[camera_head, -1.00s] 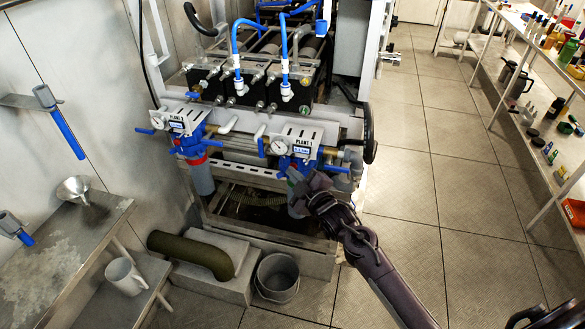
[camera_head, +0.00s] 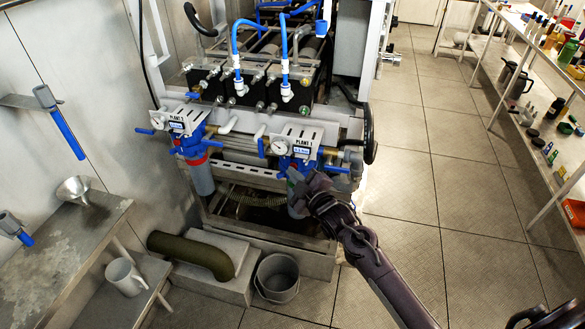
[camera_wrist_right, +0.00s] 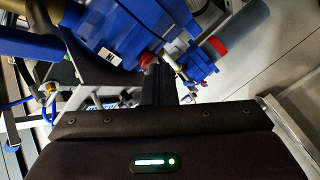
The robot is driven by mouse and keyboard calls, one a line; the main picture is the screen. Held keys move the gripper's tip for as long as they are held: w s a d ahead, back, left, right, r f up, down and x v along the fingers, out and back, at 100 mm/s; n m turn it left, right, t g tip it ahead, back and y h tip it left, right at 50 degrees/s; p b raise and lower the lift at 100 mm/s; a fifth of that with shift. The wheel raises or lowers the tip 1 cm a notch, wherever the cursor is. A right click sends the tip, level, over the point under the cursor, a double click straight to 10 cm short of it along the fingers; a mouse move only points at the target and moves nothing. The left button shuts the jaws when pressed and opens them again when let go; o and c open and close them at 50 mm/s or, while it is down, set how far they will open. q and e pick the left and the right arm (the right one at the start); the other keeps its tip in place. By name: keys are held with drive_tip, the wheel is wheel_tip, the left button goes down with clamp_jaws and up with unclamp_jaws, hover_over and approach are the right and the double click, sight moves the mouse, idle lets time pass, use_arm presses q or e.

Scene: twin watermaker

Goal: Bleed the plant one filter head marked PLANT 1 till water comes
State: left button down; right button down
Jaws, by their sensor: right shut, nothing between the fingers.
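The filter head marked PLANT 1 (camera_head: 285,163) is blue, under a white labelled plate with a gauge, on the front of the frame. In the right wrist view the blue head (camera_wrist_right: 110,25) fills the upper left, with a small red knob (camera_wrist_right: 148,60) at its lower edge. My right gripper (camera_head: 294,179) is shut and empty at the underside of this head, in front of its bowl. In the right wrist view its dark fingers (camera_wrist_right: 158,82) end just by the red knob; I cannot tell whether they touch. No water shows.
A second blue filter head (camera_head: 188,143) with a red ring and grey bowl stands to the left. A grey bucket (camera_head: 277,278) stands on the floor below. A green hose (camera_head: 192,255) lies on a step. Floor to the right is clear.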

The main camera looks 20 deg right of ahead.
drive_tip(key=shift+s, duration=0.1)
drive_tip(key=shift+s+a+p, duration=0.45)
drive_tip(key=shift+s+p, duration=0.05)
drive_tip(key=shift+s, duration=0.15)
drive_tip(key=s+a, duration=0.1)
drive_tip(key=s+a+p, duration=0.1)
drive_tip(key=s+p, duration=0.1)
drive_tip(key=s, duration=0.1)
drive_tip(key=shift+s+a, duration=0.1)
drive_tip(key=shift+a, duration=0.3)
idle(0.4)
